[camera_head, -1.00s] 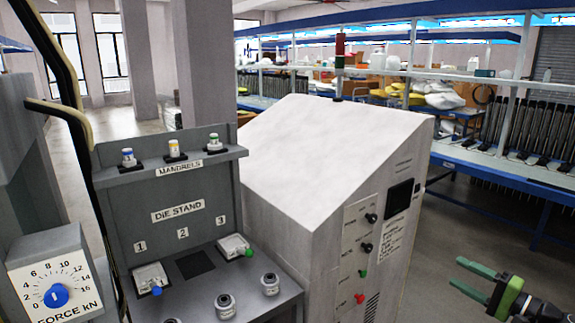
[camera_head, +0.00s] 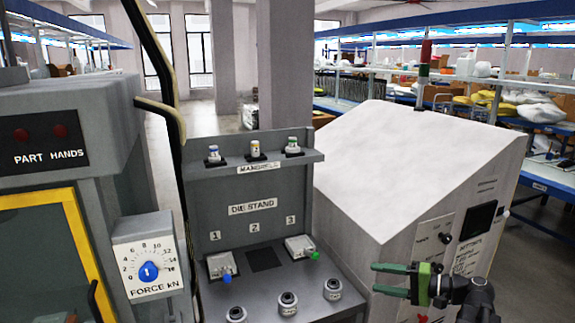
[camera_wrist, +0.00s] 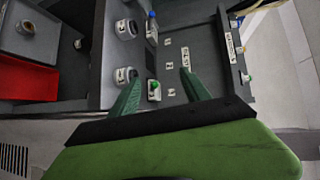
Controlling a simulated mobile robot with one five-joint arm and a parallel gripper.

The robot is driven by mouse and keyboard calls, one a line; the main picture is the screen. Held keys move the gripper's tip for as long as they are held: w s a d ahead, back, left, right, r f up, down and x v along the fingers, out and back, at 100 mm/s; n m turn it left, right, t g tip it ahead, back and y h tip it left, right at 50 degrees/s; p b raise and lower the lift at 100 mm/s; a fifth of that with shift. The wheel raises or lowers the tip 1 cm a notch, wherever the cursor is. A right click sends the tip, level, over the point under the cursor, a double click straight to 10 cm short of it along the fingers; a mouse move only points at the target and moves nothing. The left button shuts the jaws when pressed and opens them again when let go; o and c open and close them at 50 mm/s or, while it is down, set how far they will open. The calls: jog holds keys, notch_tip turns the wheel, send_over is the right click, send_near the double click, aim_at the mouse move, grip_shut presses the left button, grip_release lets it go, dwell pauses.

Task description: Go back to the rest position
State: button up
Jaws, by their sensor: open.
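My gripper (camera_head: 372,278) is at the lower right in the head view, in front of the grey cabinet. Its two green fingers are apart, with nothing between them. In the wrist view my gripper (camera_wrist: 158,82) is also open and empty, and the die stand (camera_wrist: 215,45) lies beyond the fingertips. In the head view the die stand (camera_head: 235,185) is left of my gripper and apart from it. Its slots 1 and 3 hold pale blocks, one with a blue knob (camera_head: 227,278) and one with a green knob (camera_head: 315,255). Slot 2 shows a dark empty square.
Three mandrels (camera_head: 255,150) stand on the stand's top shelf. Several round dies (camera_head: 288,302) sit at its front. A force dial (camera_head: 148,270) and a yellow-framed machine (camera_head: 75,215) are at left. The sloped cabinet (camera_head: 410,170) stands right of the stand. A red bin (camera_wrist: 25,78) shows in the wrist view.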

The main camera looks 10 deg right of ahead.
jog(key=w+a+f+n+g, duration=0.1)
jog(key=a+f+n+g, duration=0.3)
jog(key=a, duration=1.1)
jog(key=s+a+f+n+g+h+p, duration=0.3)
jog(key=a+f+g+h, duration=0.35)
jog(key=a+f, duration=0.5)
jog(key=s+d+t+h, duration=0.1)
jog(key=d+h, duration=0.5)
jog(key=d, duration=0.2)
jog(key=shift+s+f+b, duration=0.25)
jog(key=shift+f+b, duration=0.2)
